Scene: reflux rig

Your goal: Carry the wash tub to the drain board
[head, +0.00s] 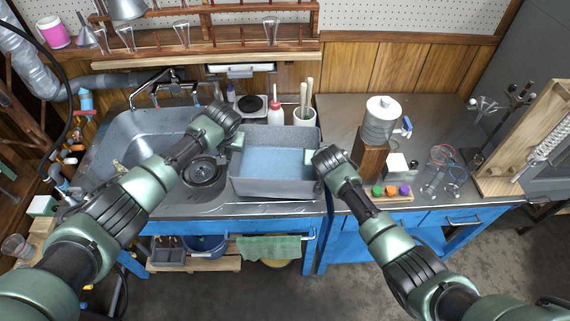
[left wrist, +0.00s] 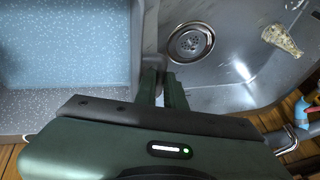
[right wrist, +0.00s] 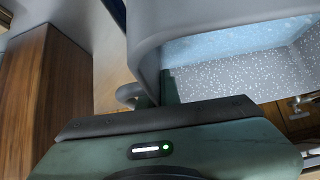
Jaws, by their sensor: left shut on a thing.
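The wash tub (head: 275,187) is a grey speckled rectangular tub with pale blue water in it. It is level, over the right end of the steel sink area in the head view; whether it touches the surface below is unclear. My left gripper (head: 238,142) is shut on the tub at its left side, and the tub's wall and water show in the left wrist view (left wrist: 65,100). My right gripper (head: 313,157) is at the tub's right side, by a small grey handle (right wrist: 130,93); its jaws are partly hidden. I cannot make out a separate drain board; the tub covers the surface there.
The sink (head: 150,135) with its drain (head: 203,172) lies left of the tub. Glassware (head: 440,170) is farther right.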

